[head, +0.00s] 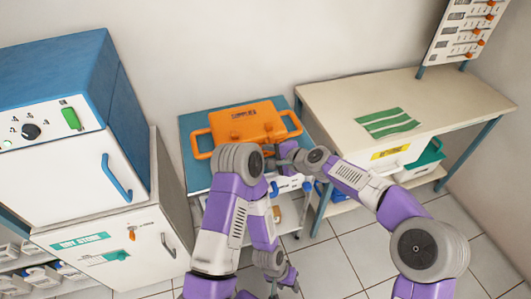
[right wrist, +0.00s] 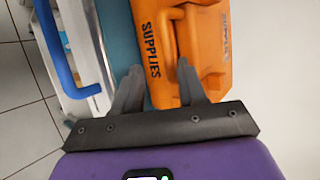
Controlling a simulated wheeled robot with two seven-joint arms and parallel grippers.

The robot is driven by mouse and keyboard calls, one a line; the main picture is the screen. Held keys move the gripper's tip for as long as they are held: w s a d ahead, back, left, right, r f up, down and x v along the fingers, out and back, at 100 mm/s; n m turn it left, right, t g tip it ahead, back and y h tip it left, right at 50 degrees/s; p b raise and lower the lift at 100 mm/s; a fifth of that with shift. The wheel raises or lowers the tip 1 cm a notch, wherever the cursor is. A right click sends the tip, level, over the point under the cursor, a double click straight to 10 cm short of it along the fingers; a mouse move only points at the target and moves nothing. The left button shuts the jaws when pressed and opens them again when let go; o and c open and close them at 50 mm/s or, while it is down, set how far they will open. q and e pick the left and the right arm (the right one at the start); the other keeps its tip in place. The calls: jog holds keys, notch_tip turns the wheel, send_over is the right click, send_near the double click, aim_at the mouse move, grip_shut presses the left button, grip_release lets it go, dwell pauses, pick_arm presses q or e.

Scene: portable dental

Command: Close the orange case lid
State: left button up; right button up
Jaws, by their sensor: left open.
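The orange case (head: 245,122) lies on the blue top of a small cart, with a looped handle at each side. Its lid looks down flat in the head view; I cannot see its seam well. In the right wrist view the case (right wrist: 203,60) shows dark "SUPPLIES" lettering. My right gripper (head: 279,158) is at the case's front right. Its fingers (right wrist: 158,66) stand apart with nothing clearly gripped, over the case's edge; contact cannot be told. My left gripper (head: 284,279) is low, in front of the cart, open and away from the case.
The blue cart top (head: 190,124) has little free room around the case. A white and blue cabinet (head: 60,165) stands at the left. A beige table (head: 340,100) with a green striped item (head: 388,122) stands at the right. A wall is behind.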

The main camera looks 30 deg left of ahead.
jog(key=v, duration=0.4)
jog(key=shift+s+d+r+p, duration=0.1)
jog(key=shift+d+r+p, duration=0.1)
jog(key=shift+d+p, duration=0.15)
jog(key=s+d+f+n+h+p, duration=0.1)
jog(key=s+d+f+h+p, duration=0.15)
jog(key=d+f, duration=0.85)
jog(key=s+d+f+h+p, duration=0.1)
jog(key=s+d+f+h, duration=0.15)
jog(key=d+f, duration=0.8)
jog(key=s+d+f+n+g+h+p, duration=0.1)
jog(key=s+d+f, duration=0.2)
jog(key=s+d, duration=0.4)
jog(key=s+d+f+n+g+h, duration=0.1)
jog(key=s+d+f, duration=0.2)
jog(key=s+d, duration=0.4)
jog(key=shift+s+d+p, duration=0.35)
jog(key=shift+s+p, duration=0.05)
jog(key=shift+s, duration=0.7)
jog(key=shift+a, duration=0.1)
